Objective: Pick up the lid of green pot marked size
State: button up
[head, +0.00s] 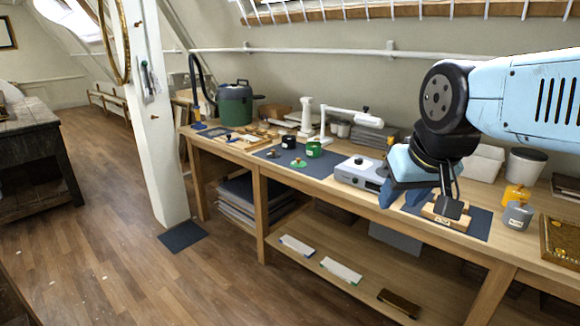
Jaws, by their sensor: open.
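A small green pot (313,149) with a pale label stands on the dark blue-grey mat (335,163) at the middle of the bench; the label is too small to read. A flat green lid-like disc (298,163) with a small knob lies on the mat, in front and to the left of the pot. A dark pot (288,142) stands behind it to the left. My gripper (424,198) is open, well to the right of the green pot, low over the front of the bench. I see nothing held, though its fingertips are hard to make out.
A grey box device (360,172) stands between my gripper and the pots. A white-armed stand (345,117) rises behind them. A large green canister (235,105) is further left. A grey pot (517,215) and yellow pot (517,195) stand at right.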

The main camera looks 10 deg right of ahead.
aim_at(298, 163)
jog(key=u, duration=0.45)
jog(key=i, duration=0.95)
jog(key=u, duration=0.35)
jog(key=i, duration=1.1)
jog(key=z, duration=0.55)
jog(key=k, duration=0.7)
jog(key=z, duration=0.2)
jog(key=i, duration=0.75)
jog(key=u, duration=0.15)
